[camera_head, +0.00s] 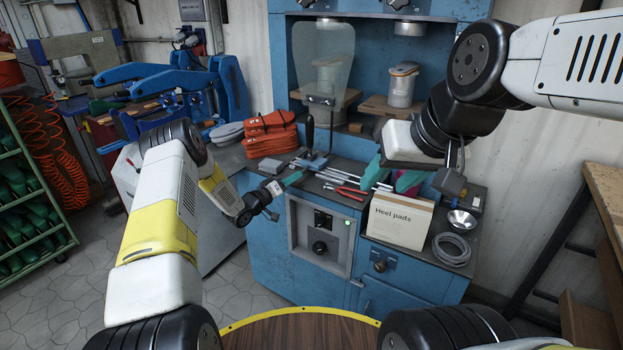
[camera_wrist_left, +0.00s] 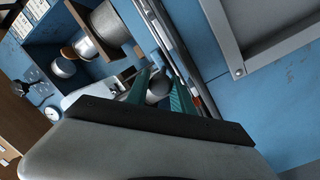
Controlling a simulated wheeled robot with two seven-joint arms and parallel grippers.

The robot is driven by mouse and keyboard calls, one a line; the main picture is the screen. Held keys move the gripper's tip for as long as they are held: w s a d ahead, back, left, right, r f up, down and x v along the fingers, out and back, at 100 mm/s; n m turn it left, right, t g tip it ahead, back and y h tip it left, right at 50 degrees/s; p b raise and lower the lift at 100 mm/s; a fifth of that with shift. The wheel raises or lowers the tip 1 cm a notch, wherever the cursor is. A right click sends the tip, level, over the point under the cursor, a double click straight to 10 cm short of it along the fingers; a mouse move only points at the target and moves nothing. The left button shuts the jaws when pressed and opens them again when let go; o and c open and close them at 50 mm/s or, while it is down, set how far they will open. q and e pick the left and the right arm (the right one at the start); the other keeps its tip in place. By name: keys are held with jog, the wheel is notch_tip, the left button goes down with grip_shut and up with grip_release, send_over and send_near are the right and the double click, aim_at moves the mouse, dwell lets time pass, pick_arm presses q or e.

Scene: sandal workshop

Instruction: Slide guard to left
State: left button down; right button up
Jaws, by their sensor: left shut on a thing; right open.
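The clear guard (camera_head: 327,58) hangs upright in front of the left work station of the blue machine (camera_head: 276,65). My left gripper (camera_head: 292,179) is low at the front edge of the machine's shelf, well below the clear pane. Its teal fingers (camera_wrist_left: 160,95) are shut on a dark rounded knob (camera_wrist_left: 158,88) in the left wrist view; I cannot tell whether this knob belongs to the guard. My right gripper (camera_head: 389,178) is open above the right part of the shelf, with teal fingers apart.
A heel pads box (camera_head: 400,220), metal bowl (camera_head: 460,220) and coiled cable (camera_head: 452,249) are at right. Orange folded material (camera_head: 270,135) is at left.

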pick_arm(q)
jog(key=shift+w+a, duration=0.5)
jog(key=shift+a, duration=0.3)
jog(key=shift+w+a, duration=0.5)
jog(key=shift+a, duration=0.25)
jog(key=shift+w+a, duration=0.5)
jog(key=shift+a, duration=0.3)
jog(key=shift+a, duration=0.1)
jog(key=c, duration=1.1)
grip_release()
jog(key=shift+w, duration=0.1)
jog(key=v, duration=0.7)
jog(key=shift+s+a, duration=0.15)
jog(key=shift+s, duration=0.25)
